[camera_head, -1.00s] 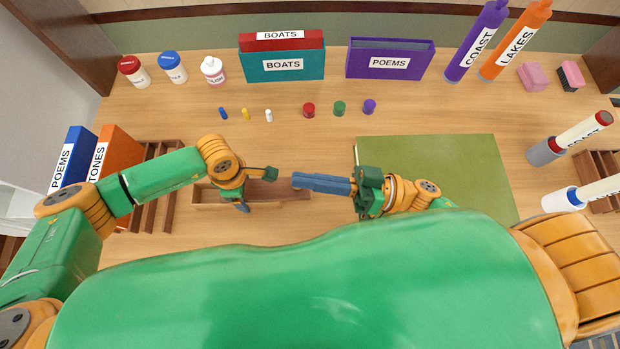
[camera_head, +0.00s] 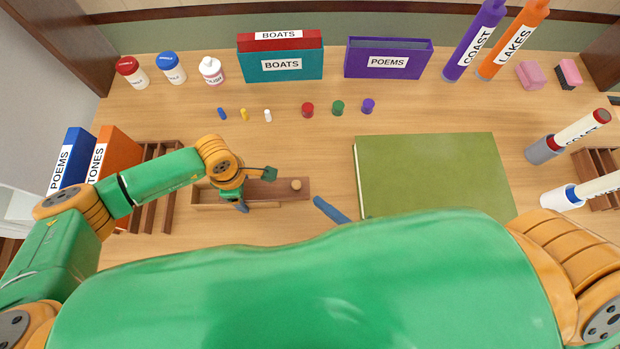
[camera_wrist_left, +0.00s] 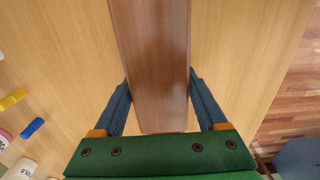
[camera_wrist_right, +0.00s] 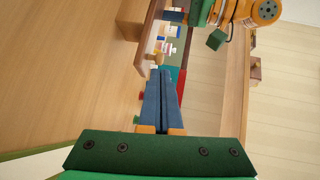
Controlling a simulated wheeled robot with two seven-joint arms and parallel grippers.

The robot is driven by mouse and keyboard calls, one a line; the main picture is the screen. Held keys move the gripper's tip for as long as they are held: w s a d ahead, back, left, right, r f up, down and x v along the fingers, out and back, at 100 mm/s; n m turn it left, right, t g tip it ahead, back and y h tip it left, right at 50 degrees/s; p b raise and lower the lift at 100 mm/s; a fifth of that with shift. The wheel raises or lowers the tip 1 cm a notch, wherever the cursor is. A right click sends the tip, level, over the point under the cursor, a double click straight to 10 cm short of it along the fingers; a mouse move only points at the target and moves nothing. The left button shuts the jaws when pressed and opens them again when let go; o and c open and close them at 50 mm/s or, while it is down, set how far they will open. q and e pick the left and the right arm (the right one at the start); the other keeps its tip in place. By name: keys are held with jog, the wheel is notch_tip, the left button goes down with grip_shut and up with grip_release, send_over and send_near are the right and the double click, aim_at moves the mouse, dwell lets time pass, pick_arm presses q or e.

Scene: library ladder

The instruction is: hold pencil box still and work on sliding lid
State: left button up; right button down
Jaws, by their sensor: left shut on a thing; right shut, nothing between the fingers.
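The pencil box (camera_head: 208,197) is a long wooden box lying flat left of the table's middle. A darker brown lid (camera_head: 276,191) with a round tan knob (camera_head: 296,184) covers its right part and seems to stick out past its right end. My left gripper (camera_head: 240,202) straddles the box from above and is shut on it; the left wrist view shows both blue fingers along the sides of a brown wooden surface (camera_wrist_left: 150,50). My right gripper (camera_head: 318,202) is shut and empty, right of the knob and apart from it; its fingers also show in the right wrist view (camera_wrist_right: 161,76).
A large green book (camera_head: 430,170) lies on the right. Small pegs and caps, including a red one (camera_head: 307,110), stand behind the box. A wooden rack (camera_head: 160,190) is close on the left. My green body hides the front of the table.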

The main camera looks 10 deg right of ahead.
aim_at(275, 202)
jog(key=x, duration=0.4)
jog(key=shift+w+a, duration=0.1)
jog(key=shift+w, duration=0.1)
jog(key=a, duration=0.5)
jog(key=w+a, duration=0.1)
jog(key=a, duration=0.2)
pick_arm(q)
jog(key=shift+s+d, duration=0.1)
jog(key=shift+d, duration=0.1)
pick_arm(e)
jog(key=shift+s+d, duration=0.1)
jog(key=shift+s, duration=0.1)
pick_arm(q)
jog(key=shift+a, duration=0.2)
jog(key=o, duration=1.5)
pick_arm(e)
jog(key=v, duration=1.3)
jog(key=shift+s+d, duration=0.2)
jog(key=shift+d, duration=0.1)
